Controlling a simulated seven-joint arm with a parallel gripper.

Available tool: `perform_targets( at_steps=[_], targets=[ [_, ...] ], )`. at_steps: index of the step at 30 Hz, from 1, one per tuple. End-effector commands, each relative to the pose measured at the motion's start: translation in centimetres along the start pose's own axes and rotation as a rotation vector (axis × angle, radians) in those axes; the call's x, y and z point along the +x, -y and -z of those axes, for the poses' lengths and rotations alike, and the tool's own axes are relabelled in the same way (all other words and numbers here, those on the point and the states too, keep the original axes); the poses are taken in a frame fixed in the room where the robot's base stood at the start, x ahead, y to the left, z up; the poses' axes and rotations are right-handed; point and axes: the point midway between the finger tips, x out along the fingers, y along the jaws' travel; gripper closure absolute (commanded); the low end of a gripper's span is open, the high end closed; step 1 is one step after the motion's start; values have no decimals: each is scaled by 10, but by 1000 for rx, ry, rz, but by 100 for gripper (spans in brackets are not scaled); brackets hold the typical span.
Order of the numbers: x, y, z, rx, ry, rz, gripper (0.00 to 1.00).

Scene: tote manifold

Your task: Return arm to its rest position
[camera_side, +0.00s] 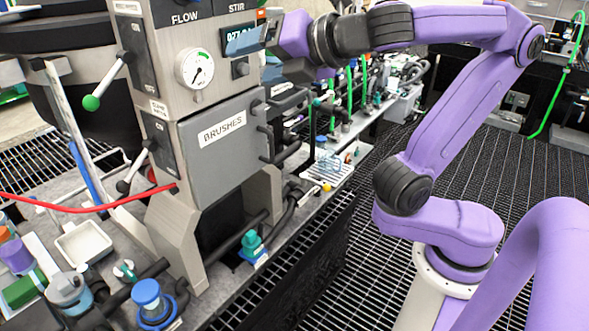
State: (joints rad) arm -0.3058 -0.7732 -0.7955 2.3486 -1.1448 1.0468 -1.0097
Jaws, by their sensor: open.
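My purple arm rises from its base at the right and reaches left across the top of the view. My gripper (268,33) is at the upper right of the grey machine cabinet (222,150), close to its display and knob. The fingers are small here and partly lost against the panel. The gripper is open, and I see nothing held in it. I cannot tell whether it touches the panel.
The cabinet has a gauge (195,69), a green-tipped lever (107,82) and a door marked BRUSHES. A red hose (95,208) crosses at the left. Blue-capped and teal fittings crowd the bench. Dark floor grating (345,285) lies open between bench and arm base.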

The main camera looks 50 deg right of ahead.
Motion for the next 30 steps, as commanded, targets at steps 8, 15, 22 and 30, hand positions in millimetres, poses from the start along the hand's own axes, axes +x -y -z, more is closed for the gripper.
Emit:
perform_targets(
  at_steps=[8, 15, 22, 30],
  targets=[
    [15, 76, 56, 332, -243, 305, 26],
    [-8, 146, 98, 640, -329, 641, 26],
    [-52, 206, 132, 931, -287, 990, 26],
    [-93, 241, 156, 1140, -180, 1245, 26]
  ],
)
